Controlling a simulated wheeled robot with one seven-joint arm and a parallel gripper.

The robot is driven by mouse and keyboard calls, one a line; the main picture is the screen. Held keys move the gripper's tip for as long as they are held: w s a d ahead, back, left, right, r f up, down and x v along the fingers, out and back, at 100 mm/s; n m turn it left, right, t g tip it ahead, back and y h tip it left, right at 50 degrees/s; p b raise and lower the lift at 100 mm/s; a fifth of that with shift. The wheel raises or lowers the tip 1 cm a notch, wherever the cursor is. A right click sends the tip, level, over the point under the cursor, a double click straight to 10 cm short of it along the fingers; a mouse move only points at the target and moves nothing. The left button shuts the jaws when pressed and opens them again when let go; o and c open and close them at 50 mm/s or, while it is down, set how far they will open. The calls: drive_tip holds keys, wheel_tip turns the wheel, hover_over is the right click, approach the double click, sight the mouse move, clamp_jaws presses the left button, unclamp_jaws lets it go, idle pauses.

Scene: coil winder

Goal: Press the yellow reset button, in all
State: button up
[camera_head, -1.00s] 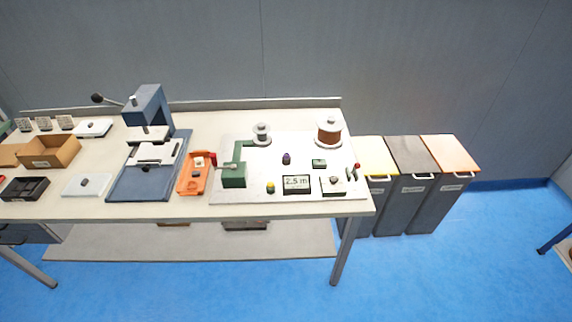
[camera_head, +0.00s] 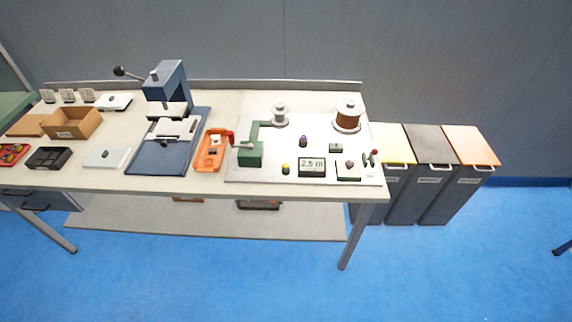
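The yellow reset button (camera_head: 285,168) is a small yellow knob on a dark base. It stands near the front edge of the coil winder's pale base plate (camera_head: 240,174), just left of the display (camera_head: 311,167) reading "2.5 m". The green winder body (camera_head: 250,155) with its red-knobbed crank is to the button's left. A small spool (camera_head: 280,116) and a copper wire spool (camera_head: 348,115) stand at the back of the plate. A purple knob (camera_head: 303,141) and a small green box (camera_head: 335,146) are in the middle. My gripper is not in view.
An orange tray (camera_head: 207,164) and a blue press (camera_head: 166,85) are left of the winder. Cardboard and black boxes are farther left. Several lidded bins (camera_head: 437,195) stand right of the table (camera_head: 330,197). The blue floor in front is clear.

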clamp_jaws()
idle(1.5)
